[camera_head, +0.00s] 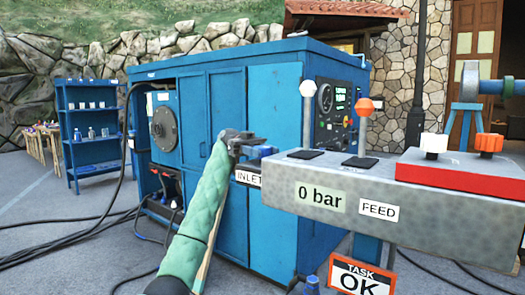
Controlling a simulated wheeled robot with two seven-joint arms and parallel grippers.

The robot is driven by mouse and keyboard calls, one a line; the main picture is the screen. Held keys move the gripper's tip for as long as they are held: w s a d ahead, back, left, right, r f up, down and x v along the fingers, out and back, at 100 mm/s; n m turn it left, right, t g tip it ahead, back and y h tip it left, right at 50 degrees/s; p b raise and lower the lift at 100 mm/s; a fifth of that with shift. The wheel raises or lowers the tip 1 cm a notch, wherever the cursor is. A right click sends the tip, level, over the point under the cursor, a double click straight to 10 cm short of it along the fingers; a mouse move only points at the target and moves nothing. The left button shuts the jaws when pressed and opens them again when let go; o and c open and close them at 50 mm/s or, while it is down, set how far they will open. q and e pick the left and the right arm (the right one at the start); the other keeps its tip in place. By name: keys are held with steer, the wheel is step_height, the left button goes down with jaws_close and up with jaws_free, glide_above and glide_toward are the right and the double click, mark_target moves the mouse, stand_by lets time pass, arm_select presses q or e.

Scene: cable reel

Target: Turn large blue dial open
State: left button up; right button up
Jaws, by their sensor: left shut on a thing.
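The large blue dial (262,152) sits at the left end of the grey metal box (325,170), just above the INLET label. Only a small part of the dial shows, and its turn angle cannot be made out. My left gripper (254,146), on the green-sleeved arm, is at the dial and shut on it, with its fingers partly hiding it. A display on the box's front reads "0 bar" (321,197). My right gripper is not in view.
Levers with a white knob (308,89) and an orange knob (365,106) rise from the box. A red block (466,172) with white and orange knobs lies at right. A blue cabinet (227,100) stands behind. A sign (361,277) reads "TASK OK". Cables cross the floor at left.

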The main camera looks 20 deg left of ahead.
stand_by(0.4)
arm_select(q)
steer(key=o, duration=1)
